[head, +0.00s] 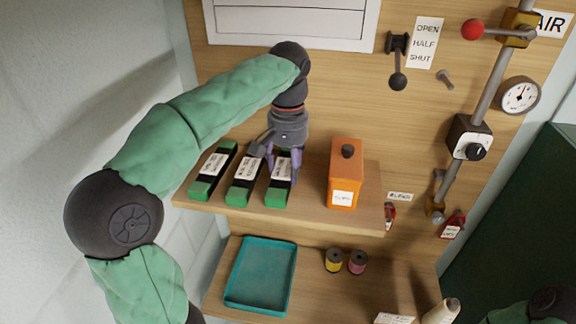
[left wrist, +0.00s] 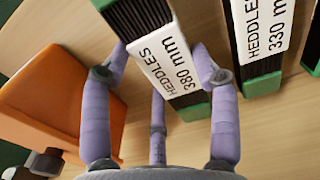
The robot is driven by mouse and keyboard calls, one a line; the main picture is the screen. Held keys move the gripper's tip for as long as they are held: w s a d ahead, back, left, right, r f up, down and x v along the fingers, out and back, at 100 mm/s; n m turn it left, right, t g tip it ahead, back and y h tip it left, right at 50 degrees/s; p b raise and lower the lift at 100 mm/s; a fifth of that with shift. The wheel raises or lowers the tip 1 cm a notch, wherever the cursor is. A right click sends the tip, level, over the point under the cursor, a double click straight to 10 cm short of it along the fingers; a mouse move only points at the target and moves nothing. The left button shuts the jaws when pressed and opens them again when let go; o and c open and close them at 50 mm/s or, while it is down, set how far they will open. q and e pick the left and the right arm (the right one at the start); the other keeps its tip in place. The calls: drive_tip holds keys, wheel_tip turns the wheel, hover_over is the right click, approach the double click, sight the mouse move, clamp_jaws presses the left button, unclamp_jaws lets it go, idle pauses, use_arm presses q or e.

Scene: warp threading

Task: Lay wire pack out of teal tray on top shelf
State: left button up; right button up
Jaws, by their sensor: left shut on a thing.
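Three wire packs with green ends, black middles and white labels lie in a row on the top shelf: a left pack (head: 212,171), a middle pack (head: 245,178) and a right pack (head: 279,181). My left gripper (head: 283,170) is shut on the right pack. In the left wrist view its label reads HEDDLES 380 mm (left wrist: 165,65), with purple fingers on both sides of it. I cannot tell whether that pack touches the shelf. The teal tray (head: 262,306) on the lower shelf is empty. My right gripper is out of view.
An orange box (head: 344,175) with a dark knob stands right of the held pack on the top shelf (head: 310,209). A yellow spool (head: 334,260) and a red spool (head: 357,262) stand right of the tray. Levers and a gauge (head: 519,96) are on the wall at right.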

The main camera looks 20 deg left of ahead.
sight(288, 168)
use_arm(q)
drive_tip(key=shift+f, duration=0.4)
drive_tip(key=shift+f, duration=0.15)
drive_tip(key=o, duration=1.6)
drive_tip(key=shift+c, duration=0.2)
wheel_tip(288, 168, up, 12)
drive_tip(key=p, duration=0.1)
